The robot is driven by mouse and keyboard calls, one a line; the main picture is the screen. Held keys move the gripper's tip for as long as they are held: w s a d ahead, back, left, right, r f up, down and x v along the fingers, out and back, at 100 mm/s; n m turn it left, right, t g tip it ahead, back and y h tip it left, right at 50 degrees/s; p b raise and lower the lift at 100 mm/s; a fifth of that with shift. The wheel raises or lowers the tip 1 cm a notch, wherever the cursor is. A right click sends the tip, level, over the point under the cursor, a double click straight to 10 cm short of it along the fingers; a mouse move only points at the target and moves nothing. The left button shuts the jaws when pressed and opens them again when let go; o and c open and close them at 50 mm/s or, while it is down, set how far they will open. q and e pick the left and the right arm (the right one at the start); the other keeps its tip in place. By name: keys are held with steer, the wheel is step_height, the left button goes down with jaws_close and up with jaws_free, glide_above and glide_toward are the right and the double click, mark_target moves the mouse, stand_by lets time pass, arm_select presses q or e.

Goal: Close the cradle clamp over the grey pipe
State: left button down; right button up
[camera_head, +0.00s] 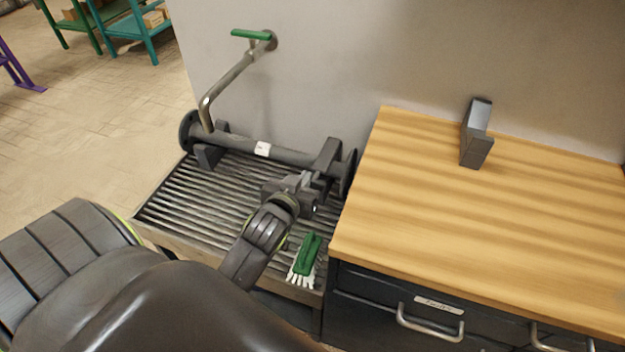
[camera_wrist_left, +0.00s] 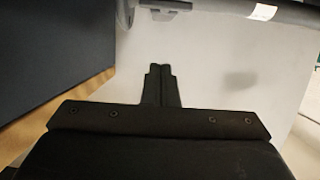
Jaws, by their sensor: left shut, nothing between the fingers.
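The grey pipe (camera_head: 285,155) lies across a slatted stand, with a flange at each end and a white label near its middle. Its label end also shows at the top of the left wrist view (camera_wrist_left: 290,14). A dark cradle clamp (camera_head: 327,156) is at the pipe's right end; whether its upper part is closed over the pipe I cannot tell. My left gripper (camera_head: 306,184) is just in front of the clamp and partly blends with it. Its fingers (camera_wrist_left: 160,84) are shut and empty in the left wrist view. Contact with the clamp cannot be told. My right gripper is not in view.
A second cradle (camera_head: 208,156) holds the pipe's left end. A bent pipe with a green handle (camera_head: 251,35) rises to the wall. A green brush (camera_head: 308,255) lies on the slatted stand (camera_head: 180,205). A wooden-topped cabinet (camera_head: 430,220) borders it right, bearing a grey block (camera_head: 476,135).

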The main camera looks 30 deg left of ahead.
arm_select(q)
glide_above(313, 183)
steer(key=s, duration=0.2)
steer(key=f, duration=0.5)
steer(key=shift+d+f+b, duration=0.3)
steer(key=shift+f+b, duration=0.05)
steer(key=shift+b, duration=0.05)
steer(key=shift+w, duration=0.1)
steer(key=shift+f, duration=0.15)
steer(key=shift+s+f+b, duration=0.2)
steer(key=shift+f+b, duration=0.3)
steer(key=shift+f, duration=0.45)
